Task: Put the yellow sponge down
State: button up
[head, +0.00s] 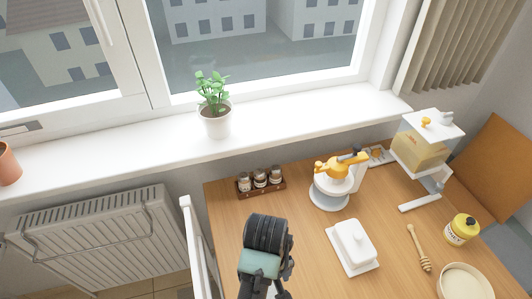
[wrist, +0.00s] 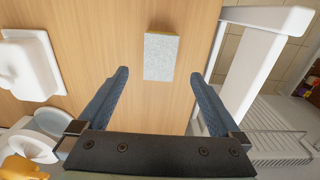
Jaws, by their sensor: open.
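The sponge (wrist: 160,58) shows in the wrist view as a small block with a pale grey top face and a thin yellowish edge. It appears to lie flat on the wooden table (wrist: 105,30), near the table's edge. My gripper (wrist: 159,75) is open, with its two blue-grey fingers spread wide to the left and right of the sponge. Neither finger touches it in the picture. In the head view my arm covers part of the table (head: 310,235), and I cannot see the sponge or the fingertips there.
A white butter dish (head: 353,246) and a stand mixer (head: 335,180) stand right of my arm. A spice rack (head: 260,183) stands at the back. A white chair (wrist: 250,62) stands close beside the table edge.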

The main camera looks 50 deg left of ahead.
jog(key=shift+r, duration=0.9)
jog(key=w+r+m+t+y, duration=0.3)
jog(key=w+r+t, duration=0.3)
jog(key=w+r, duration=0.7)
jog(key=w+d+r+m+t, duration=0.1)
jog(key=w+d+r+t, duration=0.15)
jog(key=r, duration=0.45)
jog(key=w+d+r+m+t+y, duration=0.1)
jog(key=w+d+r+m+t, duration=0.2)
jog(key=r, duration=0.4)
jog(key=w+d+r+t, duration=0.1)
jog(key=w+r+t, duration=0.2)
jog(key=w+r, duration=0.3)
jog(key=s+d+r+m+t, duration=0.2)
jog(key=d+r+t, duration=0.1)
jog(key=r, duration=0.5)
jog(key=s+d+r+m+t, duration=0.1)
jog(key=d+r+t, duration=0.2)
jog(key=r, duration=0.5)
jog(key=s+d+r+m+t+h, duration=0.1)
jog(key=s+d+r+t+h, duration=0.1)
jog(key=r, duration=0.6)
jog(key=s+d+r+m+t+h, duration=0.2)
jog(key=s+d+r+t, duration=0.3)
jog(key=s+r, duration=0.2)
jog(key=shift+s+d+r+m, duration=0.3)
jog(key=shift+s+d+r, duration=0.1)
jog(key=shift+s, duration=0.8)
